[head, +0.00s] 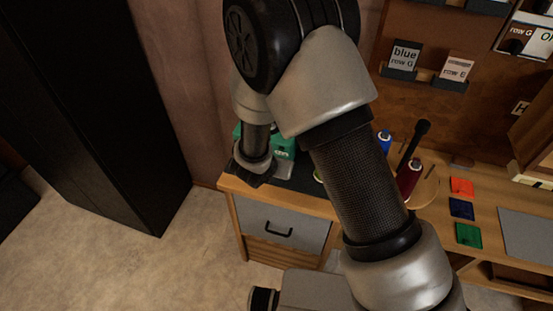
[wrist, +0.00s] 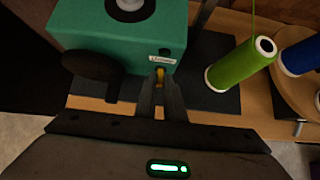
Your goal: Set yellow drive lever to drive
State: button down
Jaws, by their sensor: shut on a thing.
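The yellow drive lever (wrist: 160,74) is a small yellow piece on the front of a teal machine box (wrist: 105,35), just below a small white label (wrist: 161,58) too small to read. My gripper (wrist: 160,92) is shut on the lever, and its fingers hide most of it. I cannot tell which setting the lever stands at. In the head view, my gripper (head: 254,174) is at the teal machine (head: 284,142) on the left end of the bench; my arm hides part of the machine and the lever does not show there.
A dark wheel (wrist: 92,72) sits on the machine's left. A green thread spool (wrist: 240,65) stands on the dark mat to the right, with a blue spool (wrist: 300,56) beyond on a round wooden tray. Colored swatches (head: 462,187) lie farther right.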

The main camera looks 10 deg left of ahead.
jog(key=shift+g+p, duration=0.3)
dwell(0.4)
jog(key=c, duration=1.8)
grip_release()
jog(key=shift+c, duration=0.2)
jog(key=shift+r, duration=0.15)
jog(key=p+v, duration=0.2)
jog(key=v, duration=1.5)
jog(key=shift+p, duration=0.35)
jog(key=shift+r, duration=0.15)
